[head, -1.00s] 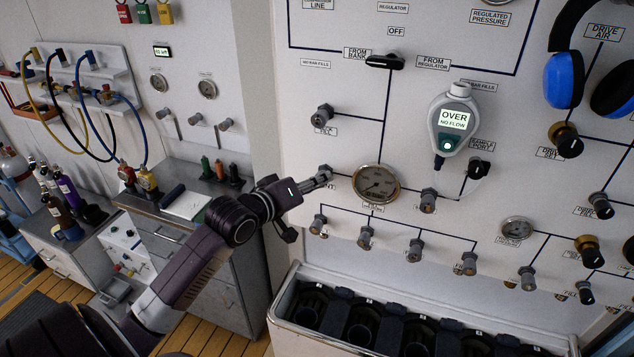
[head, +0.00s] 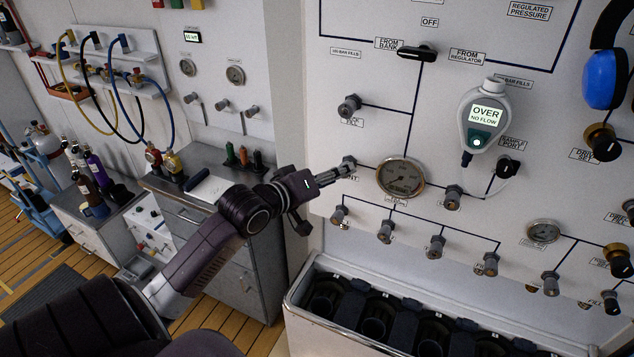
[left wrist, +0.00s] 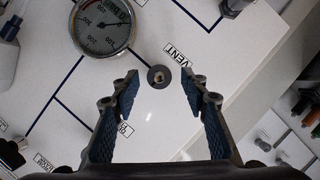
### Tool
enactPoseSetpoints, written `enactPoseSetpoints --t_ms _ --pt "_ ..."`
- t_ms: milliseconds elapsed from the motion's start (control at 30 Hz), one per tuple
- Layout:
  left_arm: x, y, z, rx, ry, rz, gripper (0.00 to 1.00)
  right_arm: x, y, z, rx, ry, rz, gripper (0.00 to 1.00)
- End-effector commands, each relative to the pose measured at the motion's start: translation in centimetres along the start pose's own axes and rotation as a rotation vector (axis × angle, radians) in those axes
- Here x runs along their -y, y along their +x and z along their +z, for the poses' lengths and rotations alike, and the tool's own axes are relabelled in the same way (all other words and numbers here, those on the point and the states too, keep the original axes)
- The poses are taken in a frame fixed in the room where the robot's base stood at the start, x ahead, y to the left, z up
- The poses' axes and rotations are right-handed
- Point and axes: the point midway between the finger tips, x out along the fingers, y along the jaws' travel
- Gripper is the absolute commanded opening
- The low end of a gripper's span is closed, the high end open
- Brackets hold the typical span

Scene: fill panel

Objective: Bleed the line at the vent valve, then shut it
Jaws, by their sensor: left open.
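The vent valve (left wrist: 158,77) is a small round grey knob with a brass-coloured centre, beside the "VENT" label (left wrist: 178,55) on the white panel. My left gripper (left wrist: 160,92) is open, with one blue-padded finger on each side of the knob in the left wrist view. The knob sits just beyond the fingertips, and I cannot tell whether they touch it. In the head view the gripper (head: 338,173) points at the valve (head: 348,163), which it partly covers. The round pressure gauge (head: 401,178) is just right of it. My right gripper is not in view.
A handheld meter (head: 484,118) reading "OVER NO FLOW" hangs on the panel. Several fill valves (head: 386,231) sit in a row below the gauge. A white bin (head: 300,318) of dark holders stands below the panel. A steel cabinet (head: 258,270) stands to the left.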

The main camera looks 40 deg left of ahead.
Motion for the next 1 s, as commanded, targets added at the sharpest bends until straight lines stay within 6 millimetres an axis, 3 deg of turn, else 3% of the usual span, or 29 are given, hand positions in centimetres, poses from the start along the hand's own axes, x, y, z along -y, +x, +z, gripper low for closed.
enactPoseSetpoints --t_ms 300,500,700,1000 --pt "0.1 -5.8 0.2 0.004 0.001 -0.003 0.41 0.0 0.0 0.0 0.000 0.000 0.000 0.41" --pt "0.1 -8.4 0.2 0.004 0.000 -0.003 0.41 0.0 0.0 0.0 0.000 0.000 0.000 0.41" --pt "0.1 -9.6 0.1 0.004 0.000 -0.002 0.41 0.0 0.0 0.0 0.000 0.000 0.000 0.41" --pt "0.0 -9.8 0.1 0.003 0.000 -0.001 0.41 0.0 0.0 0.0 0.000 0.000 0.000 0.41"
